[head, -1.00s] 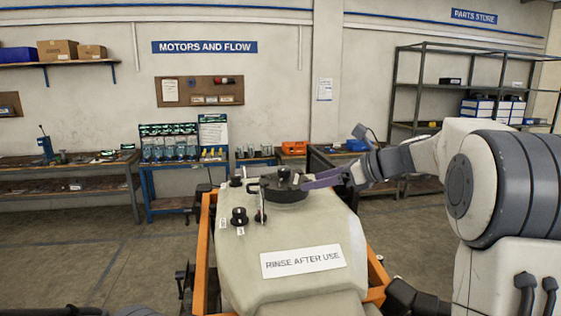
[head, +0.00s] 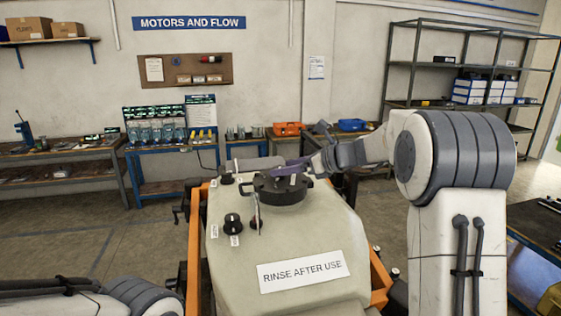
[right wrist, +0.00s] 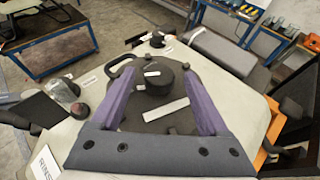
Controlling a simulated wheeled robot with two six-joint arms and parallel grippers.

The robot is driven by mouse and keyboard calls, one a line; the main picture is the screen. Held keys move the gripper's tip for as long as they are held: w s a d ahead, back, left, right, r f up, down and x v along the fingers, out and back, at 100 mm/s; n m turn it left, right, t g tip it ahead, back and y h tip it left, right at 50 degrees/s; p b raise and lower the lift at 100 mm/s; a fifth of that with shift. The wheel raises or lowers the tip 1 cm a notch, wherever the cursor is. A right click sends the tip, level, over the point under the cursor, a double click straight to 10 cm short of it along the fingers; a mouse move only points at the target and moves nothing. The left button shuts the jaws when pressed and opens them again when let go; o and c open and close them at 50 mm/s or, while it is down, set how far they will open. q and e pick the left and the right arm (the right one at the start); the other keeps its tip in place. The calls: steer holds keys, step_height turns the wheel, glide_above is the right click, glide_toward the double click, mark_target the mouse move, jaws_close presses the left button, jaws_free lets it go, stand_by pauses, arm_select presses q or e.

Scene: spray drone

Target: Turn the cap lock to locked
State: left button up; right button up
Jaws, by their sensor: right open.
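The black round cap (head: 280,194) sits on top of the pale tank (head: 240,275). In the right wrist view the cap (right wrist: 150,125) shows as a dark disc with a raised central knob (right wrist: 160,84), a side loop handle and a white strip. My right gripper (head: 290,167) reaches over the cap from the right. In the right wrist view its purple fingers (right wrist: 163,100) are open, one on each side of the knob. I cannot tell whether they touch it. The left gripper is not in view; only my left arm shows at lower left.
Left of the cap are a black dial (head: 232,222) and a smaller knob (head: 227,179) with white labels. A thin upright lever (head: 259,212) stands close to the cap. An orange frame (head: 193,255) flanks the tank. Benches line the wall behind.

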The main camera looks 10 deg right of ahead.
steer(key=shift+p+x, duration=0.35)
steer(key=shift+x, duration=0.9)
